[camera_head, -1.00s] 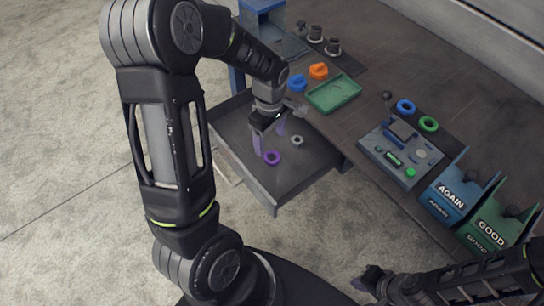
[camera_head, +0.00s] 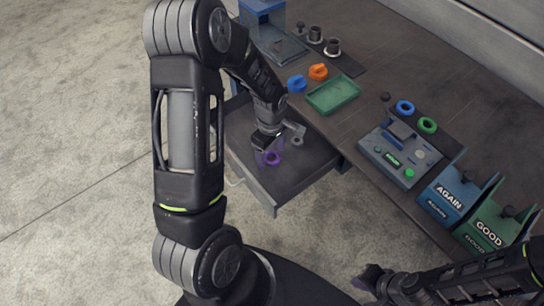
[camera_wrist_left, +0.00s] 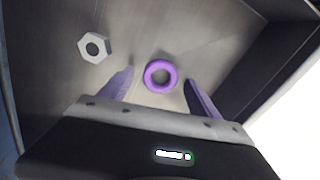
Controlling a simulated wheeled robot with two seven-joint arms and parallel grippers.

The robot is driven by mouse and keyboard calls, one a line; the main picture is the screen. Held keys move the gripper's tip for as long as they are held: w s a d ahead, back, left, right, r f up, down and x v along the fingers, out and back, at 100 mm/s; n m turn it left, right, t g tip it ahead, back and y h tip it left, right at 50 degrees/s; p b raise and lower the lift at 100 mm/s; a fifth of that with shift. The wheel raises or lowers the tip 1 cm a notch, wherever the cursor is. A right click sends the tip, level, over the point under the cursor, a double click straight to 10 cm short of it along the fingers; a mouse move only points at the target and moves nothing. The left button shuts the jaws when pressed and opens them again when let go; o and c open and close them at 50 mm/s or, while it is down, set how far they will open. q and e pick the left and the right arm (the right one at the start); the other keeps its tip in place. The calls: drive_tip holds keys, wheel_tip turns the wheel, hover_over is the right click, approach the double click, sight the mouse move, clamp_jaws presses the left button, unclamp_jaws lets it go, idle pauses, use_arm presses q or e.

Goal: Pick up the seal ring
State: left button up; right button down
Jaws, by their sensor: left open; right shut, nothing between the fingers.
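A purple seal ring (camera_head: 273,158) lies flat on the floor of the open drawer (camera_head: 290,182). In the left wrist view the ring (camera_wrist_left: 160,76) appears between the tips of my left gripper (camera_wrist_left: 158,80), with a gap on both sides. My left gripper (camera_head: 269,151) is open and points down into the drawer. I cannot tell its exact height above the ring. My right gripper (camera_head: 366,277) is shut and empty at the lower right, away from the drawer.
A grey hex nut (camera_wrist_left: 94,47) lies in the drawer near the ring, and drawer walls surround both. On the bench are a green tray (camera_head: 333,93), a blue ring (camera_head: 405,107), a green ring (camera_head: 427,125), a control box (camera_head: 385,158) and AGAIN and GOOD bins.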

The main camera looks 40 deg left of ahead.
sight(271, 156)
use_arm(q)
drive_tip(key=shift+c, duration=0.5)
drive_tip(key=c, duration=1.3)
drive_tip(key=shift+r, duration=0.1)
wheel_tip(271, 156, up, 10)
drive_tip(key=shift+f, duration=0.1)
idle(0.5)
wheel_tip(271, 156, up, 3)
drive_tip(key=shift+f+p, duration=0.1)
drive_tip(key=shift+p, duration=0.8)
